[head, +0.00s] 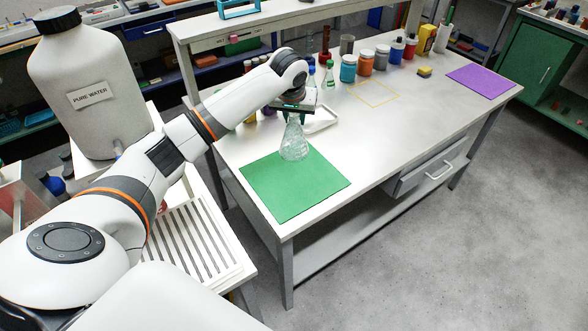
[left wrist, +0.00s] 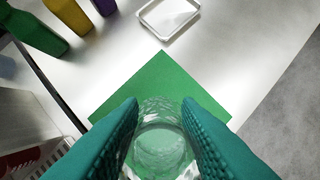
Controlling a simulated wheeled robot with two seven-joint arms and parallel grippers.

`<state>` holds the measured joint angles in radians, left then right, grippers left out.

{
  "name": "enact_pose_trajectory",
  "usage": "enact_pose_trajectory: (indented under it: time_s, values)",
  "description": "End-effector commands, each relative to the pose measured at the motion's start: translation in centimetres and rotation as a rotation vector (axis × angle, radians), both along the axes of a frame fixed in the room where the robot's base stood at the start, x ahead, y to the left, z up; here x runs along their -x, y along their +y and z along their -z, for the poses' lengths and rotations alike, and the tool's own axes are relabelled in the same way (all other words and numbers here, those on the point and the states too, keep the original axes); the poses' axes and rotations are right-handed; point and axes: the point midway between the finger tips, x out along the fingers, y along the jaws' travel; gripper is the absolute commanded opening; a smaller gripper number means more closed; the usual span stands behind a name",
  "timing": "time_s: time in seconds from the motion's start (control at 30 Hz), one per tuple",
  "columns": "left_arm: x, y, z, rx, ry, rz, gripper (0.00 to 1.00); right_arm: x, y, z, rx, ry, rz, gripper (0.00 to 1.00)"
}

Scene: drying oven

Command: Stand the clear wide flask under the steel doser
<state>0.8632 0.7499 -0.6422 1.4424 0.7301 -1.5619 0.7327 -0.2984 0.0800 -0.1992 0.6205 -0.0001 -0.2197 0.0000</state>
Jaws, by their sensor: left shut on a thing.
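The clear wide flask (head: 294,145) is a transparent cone-shaped vessel, upright in the head view at the far edge of the green mat. My left gripper (head: 293,107) is shut on its neck from above. In the left wrist view the teal finger pads (left wrist: 160,112) sit on both sides of the flask (left wrist: 160,140), with the green mat (left wrist: 165,85) below. I cannot tell whether the flask's base touches the mat or hangs above it. I cannot make out a steel doser for certain. My right gripper is not in view.
A white tray (head: 325,124) lies behind the flask. Several bottles and jars (head: 366,62) line the back of the bench. A yellow outlined square (head: 374,94) and a purple mat (head: 481,81) lie farther right. The bench's middle (head: 385,130) is clear. A large water container (head: 88,95) stands left.

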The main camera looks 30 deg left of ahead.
Motion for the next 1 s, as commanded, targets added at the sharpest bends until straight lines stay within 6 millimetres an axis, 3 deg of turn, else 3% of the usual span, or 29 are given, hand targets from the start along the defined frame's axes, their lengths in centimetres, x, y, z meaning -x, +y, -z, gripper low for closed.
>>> enact_pose_trajectory:
  time_s: [0.23, 0.63, 1.0]
  values:
    - [0.1, 0.1, 4.3, 0.0, 0.004, -0.001, 0.0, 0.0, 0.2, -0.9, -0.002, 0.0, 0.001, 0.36]
    - [0.1, 0.1, 8.7, -0.001, 0.003, -0.001, 0.0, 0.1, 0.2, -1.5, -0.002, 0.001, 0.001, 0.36]
    - [0.0, 0.1, 9.5, 0.0, 0.0, 0.0, 0.0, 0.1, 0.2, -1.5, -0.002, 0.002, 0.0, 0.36]
